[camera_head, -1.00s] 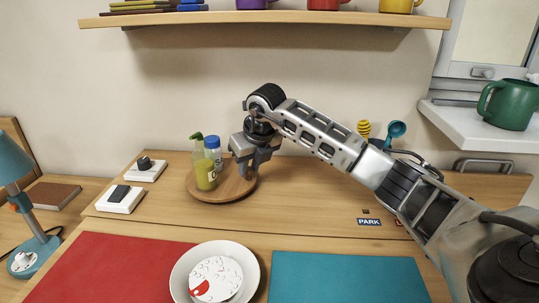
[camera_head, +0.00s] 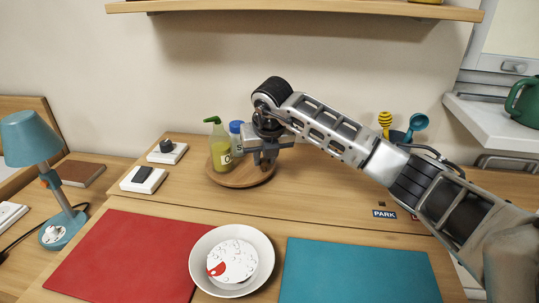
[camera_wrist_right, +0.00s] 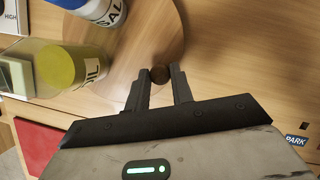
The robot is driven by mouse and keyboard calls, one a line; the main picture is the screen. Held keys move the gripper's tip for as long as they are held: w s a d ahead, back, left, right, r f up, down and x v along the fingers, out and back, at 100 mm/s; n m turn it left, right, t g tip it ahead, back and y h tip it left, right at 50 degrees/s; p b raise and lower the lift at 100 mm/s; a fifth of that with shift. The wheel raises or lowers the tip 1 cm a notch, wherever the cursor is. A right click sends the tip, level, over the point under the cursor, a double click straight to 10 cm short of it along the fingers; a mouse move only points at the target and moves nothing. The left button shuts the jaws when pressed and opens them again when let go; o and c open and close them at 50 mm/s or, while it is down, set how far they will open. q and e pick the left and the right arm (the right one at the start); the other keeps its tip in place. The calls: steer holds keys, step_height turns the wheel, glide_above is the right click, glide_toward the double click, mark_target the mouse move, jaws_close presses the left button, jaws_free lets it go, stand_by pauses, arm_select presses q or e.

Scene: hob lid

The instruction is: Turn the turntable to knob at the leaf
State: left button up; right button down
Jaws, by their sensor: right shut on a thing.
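The turntable (camera_head: 241,180) is a round wooden board on the counter, also in the wrist view (camera_wrist_right: 163,30). It bears a yellow-green oil bottle (camera_head: 220,157) with a green spout and a white salt bottle with a blue cap (camera_head: 236,127). My right gripper (camera_head: 265,162) is at the board's right side. In the wrist view the right gripper (camera_wrist_right: 160,82) has its fingers shut on a small dark round knob (camera_wrist_right: 160,74) near the board's edge. In the head view the arm hides the knob. I cannot make out a leaf mark. My left gripper is not in view.
Two white switch plates (camera_head: 144,180) (camera_head: 167,154) lie left of the turntable. A white bowl (camera_head: 198,277) stands in front, between a red mat (camera_head: 130,255) and a teal mat (camera_head: 360,272). A PARK label (camera_head: 384,214) is at the right. A shelf (camera_head: 300,14) hangs above.

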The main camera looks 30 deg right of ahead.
steer(key=shift+r, duration=0.1)
steer(key=c, duration=1.2)
jaws_free()
steer(key=shift+c, duration=0.2)
steer(key=p+v, duration=0.1)
steer(key=v, duration=1.5)
steer(key=shift+s, duration=0.1)
